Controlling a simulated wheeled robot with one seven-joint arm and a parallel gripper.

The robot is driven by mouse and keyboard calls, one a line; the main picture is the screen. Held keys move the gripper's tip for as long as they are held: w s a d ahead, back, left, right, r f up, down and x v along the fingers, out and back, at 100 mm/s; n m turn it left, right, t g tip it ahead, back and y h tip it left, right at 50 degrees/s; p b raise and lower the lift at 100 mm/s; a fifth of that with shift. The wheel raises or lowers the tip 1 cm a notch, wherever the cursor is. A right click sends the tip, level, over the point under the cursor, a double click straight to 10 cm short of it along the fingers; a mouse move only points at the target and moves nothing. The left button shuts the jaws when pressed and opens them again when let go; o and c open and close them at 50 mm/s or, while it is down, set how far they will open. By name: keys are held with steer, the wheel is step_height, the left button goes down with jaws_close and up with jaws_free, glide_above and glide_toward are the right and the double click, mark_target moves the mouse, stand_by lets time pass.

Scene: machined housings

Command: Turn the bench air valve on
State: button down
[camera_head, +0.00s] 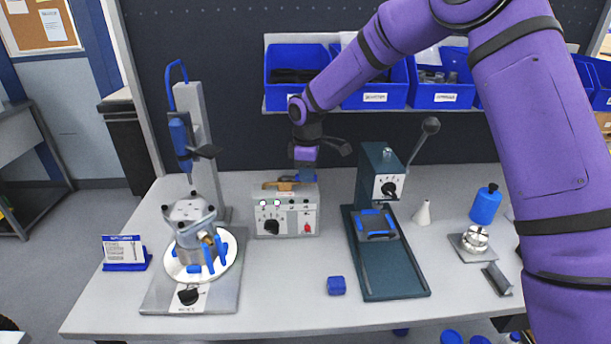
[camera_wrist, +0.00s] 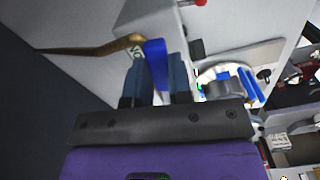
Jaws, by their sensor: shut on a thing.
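The bench air valve (camera_head: 280,186) shows as a brass piece on top of the grey control box (camera_head: 287,217) at the back of the bench. In the wrist view its brass body (camera_wrist: 112,45) runs toward a blue lever (camera_wrist: 154,60), with a small green label (camera_wrist: 134,52) beside it. My gripper (camera_head: 306,173) reaches down behind the box top. In the wrist view my gripper (camera_wrist: 157,78) has its two dark blue fingers on either side of the lever, shut on it. The lower part of the lever is hidden between the fingers.
A fixture with a machined housing (camera_head: 190,212) stands at the left under a hanging blue driver (camera_head: 181,135). A green press (camera_head: 380,172) stands right of the box. Blue bins (camera_head: 297,60) hang behind. A blue block (camera_head: 336,286) lies at the front.

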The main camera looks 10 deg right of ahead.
steer(key=shift+w+d+n, duration=0.1)
steer(key=shift+w+n, duration=0.5)
steer(key=shift+n, duration=0.4)
steer(key=c, duration=1)
jaws_free()
steer(key=shift+r, duration=0.15)
steer(key=shift+r, duration=0.35)
steer(key=r, duration=0.2)
steer(key=shift+s+r, duration=0.35)
steer(key=shift+s, duration=0.05)
steer(key=s+d, duration=0.1)
steer(key=s, duration=0.4)
steer(key=s+d+r, duration=0.1)
steer(key=s, duration=0.4)
steer(key=s+d, duration=0.1)
steer(key=s, duration=0.4)
steer(key=shift+r, duration=0.15)
